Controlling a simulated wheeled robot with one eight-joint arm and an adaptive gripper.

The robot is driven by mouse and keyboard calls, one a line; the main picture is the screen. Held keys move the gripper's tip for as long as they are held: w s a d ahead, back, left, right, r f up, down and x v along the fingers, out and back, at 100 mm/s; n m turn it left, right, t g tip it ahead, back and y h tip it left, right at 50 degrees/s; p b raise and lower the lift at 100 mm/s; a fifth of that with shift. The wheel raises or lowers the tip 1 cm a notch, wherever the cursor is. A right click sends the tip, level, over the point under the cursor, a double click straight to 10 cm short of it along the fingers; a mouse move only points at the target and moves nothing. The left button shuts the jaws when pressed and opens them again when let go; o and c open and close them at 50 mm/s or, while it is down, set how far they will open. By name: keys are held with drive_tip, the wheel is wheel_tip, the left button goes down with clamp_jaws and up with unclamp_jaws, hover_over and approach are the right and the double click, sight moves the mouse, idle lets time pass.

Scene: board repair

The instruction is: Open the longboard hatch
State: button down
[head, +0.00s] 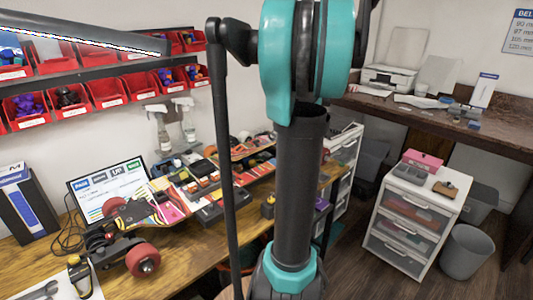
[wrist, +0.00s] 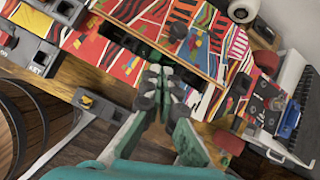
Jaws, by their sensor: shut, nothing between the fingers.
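The longboard (wrist: 105,52) has a deck with a bright red, yellow, blue and striped pattern. It runs across the upper part of the wrist view. A dark narrow gap shows in the deck beside a patterned panel (wrist: 200,42), which may be the hatch; I cannot tell how far it is open. My gripper (wrist: 161,78) is shut and empty, with its fingertips over the deck at the dark gap. Contact is unclear. In the head view the longboard (head: 163,208) lies on the wooden bench, partly behind my arm; my gripper is hidden there.
In the wrist view, a grey block (wrist: 100,106) lies near the deck's edge and a wooden barrel-like thing (wrist: 30,120) stands at left. In the head view, spray bottles (head: 188,122) stand behind the bench (head: 190,262), and a white drawer unit (head: 412,215) stands at right.

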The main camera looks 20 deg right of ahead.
drive_tip(key=w+f+m, duration=0.1)
drive_tip(key=f, duration=0.1)
drive_tip(key=w+a+f+m+t, duration=0.1)
drive_tip(key=f, duration=0.2)
drive_tip(key=w+f+m+t, duration=0.1)
drive_tip(key=f+m, duration=0.1)
drive_tip(key=shift+w+a+f, duration=0.25)
drive_tip(key=shift+w+a, duration=0.05)
drive_tip(key=shift+w, duration=0.05)
drive_tip(key=shift+r, duration=0.15)
idle(0.4)
